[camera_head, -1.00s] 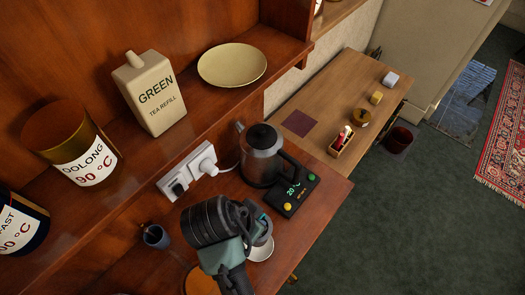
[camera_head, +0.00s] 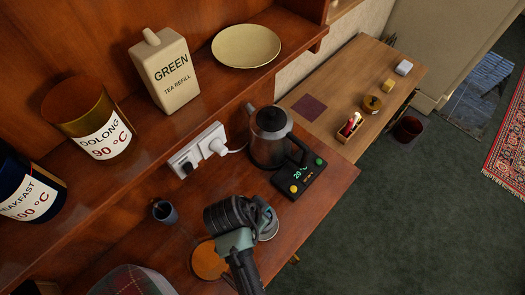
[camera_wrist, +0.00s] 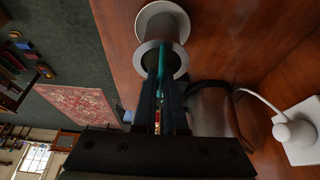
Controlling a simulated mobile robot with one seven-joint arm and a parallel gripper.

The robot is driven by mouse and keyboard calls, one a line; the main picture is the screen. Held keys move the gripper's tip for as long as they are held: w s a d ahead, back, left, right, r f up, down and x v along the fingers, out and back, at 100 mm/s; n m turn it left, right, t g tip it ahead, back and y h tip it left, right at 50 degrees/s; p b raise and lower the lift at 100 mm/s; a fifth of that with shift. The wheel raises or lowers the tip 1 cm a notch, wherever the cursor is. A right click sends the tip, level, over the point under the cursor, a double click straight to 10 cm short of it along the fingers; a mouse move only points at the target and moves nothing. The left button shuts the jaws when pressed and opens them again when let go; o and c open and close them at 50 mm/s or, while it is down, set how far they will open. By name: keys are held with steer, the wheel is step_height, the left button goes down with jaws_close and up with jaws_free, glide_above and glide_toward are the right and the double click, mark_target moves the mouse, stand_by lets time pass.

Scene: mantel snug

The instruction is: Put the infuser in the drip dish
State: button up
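The infuser (camera_wrist: 156,57) is a grey metal cup with a teal handle. My gripper (camera_wrist: 161,84) is shut on that handle in the wrist view, and the fingers partly cover the cup. The drip dish (camera_wrist: 146,14) is a small pale round dish on the wooden counter, seen just behind the infuser. The infuser overlaps it in the picture, and I cannot tell whether they touch. In the head view my gripper (camera_head: 256,212) hides most of the infuser, and the dish's pale rim (camera_head: 271,236) shows beside it.
A kettle (camera_head: 268,140) stands behind, with a black control base (camera_head: 300,180) beside it. A small dark cup (camera_head: 165,211) and an orange-brown disc (camera_head: 208,262) lie left of my arm. A white socket (camera_head: 198,150) and a shelf with tins border the counter. Its right edge drops to the floor.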

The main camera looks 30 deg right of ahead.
steer(key=o, duration=0.4)
steer(key=shift+r, duration=0.1)
steer(key=shift+r, duration=0.2)
steer(key=v, duration=1.2)
steer(key=shift+b, duration=0.4)
steer(key=shift+f, duration=0.1)
